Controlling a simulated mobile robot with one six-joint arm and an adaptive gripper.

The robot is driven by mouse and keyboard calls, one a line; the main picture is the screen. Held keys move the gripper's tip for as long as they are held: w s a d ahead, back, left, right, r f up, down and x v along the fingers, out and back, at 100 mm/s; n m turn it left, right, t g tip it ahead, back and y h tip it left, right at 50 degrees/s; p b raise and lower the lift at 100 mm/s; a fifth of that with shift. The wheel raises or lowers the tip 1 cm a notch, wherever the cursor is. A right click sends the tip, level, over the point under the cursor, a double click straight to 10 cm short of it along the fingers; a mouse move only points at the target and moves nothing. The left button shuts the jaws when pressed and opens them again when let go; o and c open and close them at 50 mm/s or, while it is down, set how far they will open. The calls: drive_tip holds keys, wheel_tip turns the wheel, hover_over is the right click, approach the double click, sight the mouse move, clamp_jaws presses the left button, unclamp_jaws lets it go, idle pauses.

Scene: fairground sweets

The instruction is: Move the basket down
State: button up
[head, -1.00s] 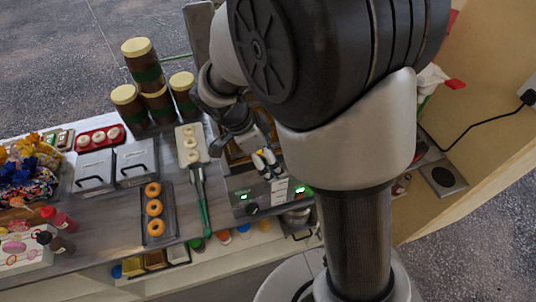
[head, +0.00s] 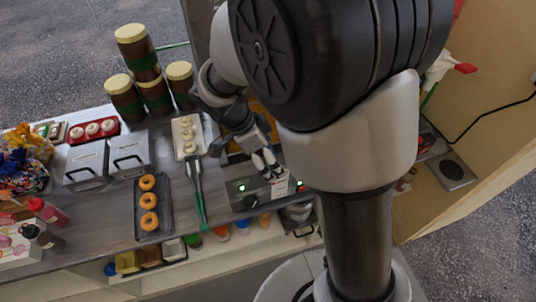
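The fryer (head: 250,200) is a grey unit with lit green displays and a black knob on its front, at the middle of the head view. My gripper (head: 267,171) is over its front edge, fingers pointing down toward the panel. A small pale piece (head: 280,189) shows just below the fingertips, perhaps the basket's handle; I cannot tell whether the fingers touch it. The basket itself cannot be made out; my arm covers much of the fryer. The finger gap is too small to judge.
Left of the fryer lie green-handled tongs (head: 198,195), a white tray of pale rings (head: 188,147) and a dark tray of orange donuts (head: 139,219). Brown jars (head: 154,97) stand behind. Colored cups (head: 243,226) sit on the lower shelf. A spray bottle (head: 438,70) is at right.

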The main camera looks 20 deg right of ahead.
drive_tip(key=o, duration=1.6)
drive_tip(key=shift+f, duration=0.1)
drive_tip(key=shift+c, duration=0.2)
drive_tip(key=v, duration=1.2)
drive_tip(key=s+d+f+n+t+y+b, duration=0.1)
drive_tip(key=s+d+n+t+y+b, duration=0.1)
drive_tip(key=s+n, duration=0.6)
drive_tip(key=s+d+f+n+t+y+b, duration=0.1)
drive_tip(key=s+d+n+t+y+b, duration=0.1)
drive_tip(key=s+n, duration=0.7)
drive_tip(key=shift+d+n+t+y+b, duration=0.3)
drive_tip(key=shift+d+n+t+b, duration=0.1)
drive_tip(key=shift+b, duration=0.45)
